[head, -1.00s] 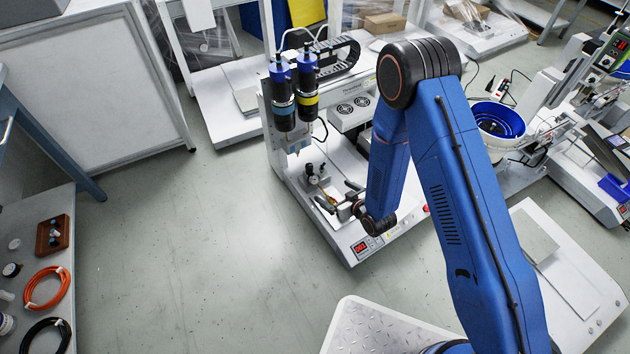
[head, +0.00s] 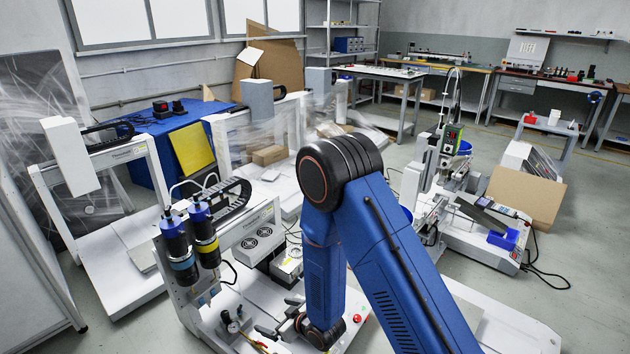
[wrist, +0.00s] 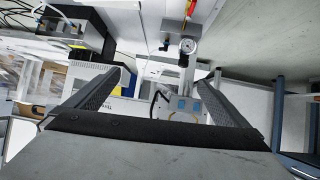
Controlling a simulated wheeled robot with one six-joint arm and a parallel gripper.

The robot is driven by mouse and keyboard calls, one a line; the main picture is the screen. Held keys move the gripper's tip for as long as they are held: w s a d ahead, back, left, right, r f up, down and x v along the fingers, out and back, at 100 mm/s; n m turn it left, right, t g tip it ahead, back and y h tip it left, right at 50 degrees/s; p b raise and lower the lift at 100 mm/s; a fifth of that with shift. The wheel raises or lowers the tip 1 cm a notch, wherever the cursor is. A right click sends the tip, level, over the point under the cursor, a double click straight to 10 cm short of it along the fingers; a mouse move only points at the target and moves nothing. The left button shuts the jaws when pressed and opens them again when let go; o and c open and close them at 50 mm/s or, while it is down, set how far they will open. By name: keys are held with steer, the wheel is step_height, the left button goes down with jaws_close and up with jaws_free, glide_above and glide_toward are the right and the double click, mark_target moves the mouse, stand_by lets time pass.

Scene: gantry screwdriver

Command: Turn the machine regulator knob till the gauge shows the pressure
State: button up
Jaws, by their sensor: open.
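The white gantry screwdriver machine (head: 258,240) stands left of my arm in the head view. On its base is a small regulator with a dark knob (head: 226,316) and a round gauge (head: 233,327), near the bottom edge.
Two screwdriver spindles, one blue-banded (head: 183,263) and one yellow-banded (head: 207,244), hang above the regulator's side of the base. A red button (head: 357,318) is at the base's right. Another machine (head: 470,215) stands farther right, with bare floor (head: 575,290) beyond it.

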steer(key=w+d+r+m+h, duration=0.1)
steer(key=w+d+r+h, duration=0.15)
steer(key=d+r, duration=0.5)
steer(key=w+d+r+m+h, duration=0.1)
steer(key=w+d+r+m, duration=0.15)
steer(key=d+r, duration=0.5)
steer(key=s+d+r+m+h, duration=0.1)
steer(key=s+d+r, duration=0.1)
steer(key=d+r, duration=0.45)
steer(key=s+d+r+m+h, duration=0.1)
steer(key=s+d+r+h, duration=0.15)
steer(key=d+r, duration=0.35)
steer(key=s+d+r+m+g+h, duration=0.1)
steer(key=s+d+r+m, duration=0.2)
steer(key=s+d+r, duration=0.8)
steer(key=s+d+r+m, duration=0.1)
steer(key=s+d, duration=0.1)
steer(key=s, duration=0.7)
steer(key=s+d+r+m+g, duration=0.1)
steer(key=s+d, duration=0.1)
steer(key=s, duration=0.7)
steer(key=shift+r+g+h, duration=0.25)
steer(key=shift+g+h, duration=0.05)
